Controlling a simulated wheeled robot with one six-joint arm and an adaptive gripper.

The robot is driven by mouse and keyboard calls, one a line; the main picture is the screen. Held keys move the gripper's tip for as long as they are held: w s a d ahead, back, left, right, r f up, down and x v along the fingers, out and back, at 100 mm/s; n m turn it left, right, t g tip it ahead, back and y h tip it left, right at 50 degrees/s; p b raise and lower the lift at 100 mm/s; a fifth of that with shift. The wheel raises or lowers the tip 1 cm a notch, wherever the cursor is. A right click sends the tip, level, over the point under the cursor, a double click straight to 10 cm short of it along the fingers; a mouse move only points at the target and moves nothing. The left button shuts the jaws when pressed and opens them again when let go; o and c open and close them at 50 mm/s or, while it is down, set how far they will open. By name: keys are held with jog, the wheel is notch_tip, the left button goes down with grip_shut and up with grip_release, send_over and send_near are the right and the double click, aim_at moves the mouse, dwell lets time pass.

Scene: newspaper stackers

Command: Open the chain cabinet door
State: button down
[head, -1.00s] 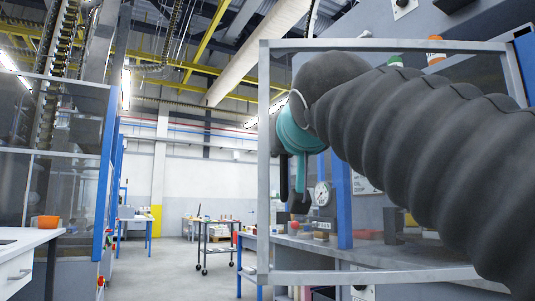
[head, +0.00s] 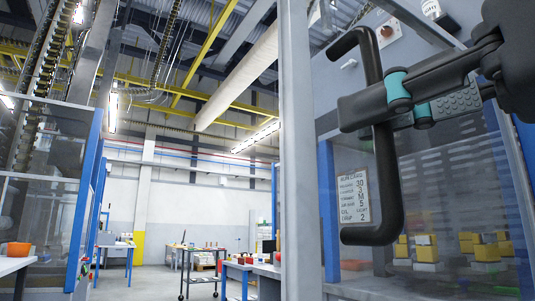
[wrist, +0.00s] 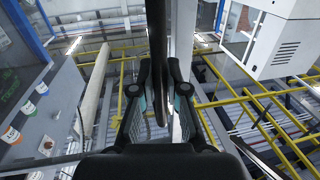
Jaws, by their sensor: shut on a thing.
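The chain cabinet door has a grey metal frame (head: 297,150) and a clear pane. Its upright edge stands in the middle of the head view. A black C-shaped handle (head: 386,185) stands upright to the right of this edge. My gripper (head: 368,110), black with teal joints, reaches in from the right and is shut on the upright bar of the handle. In the wrist view, the handle (wrist: 157,35) runs between my gripper's two fingers (wrist: 157,95), with a grey frame strip beside it. I cannot tell how far the door stands open.
Behind the pane are a printed sign (head: 353,197) and several yellow-and-white blocks (head: 425,250). A blue post (head: 328,210) stands right of the frame edge. Open floor (head: 150,285) lies to the left, with a dark cart (head: 190,270) farther back.

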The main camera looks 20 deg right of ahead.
jog(key=s+d+n+g+y+p, duration=0.1)
jog(key=s+d+n+y, duration=0.1)
jog(key=s, duration=0.6)
jog(key=shift+s+d+g+y, duration=0.25)
jog(key=shift+d+g+y, duration=0.2)
jog(key=shift+d, duration=0.45)
jog(key=c, duration=1.2)
grip_release()
jog(key=v, duration=1.2)
jog(key=shift+f, duration=0.1)
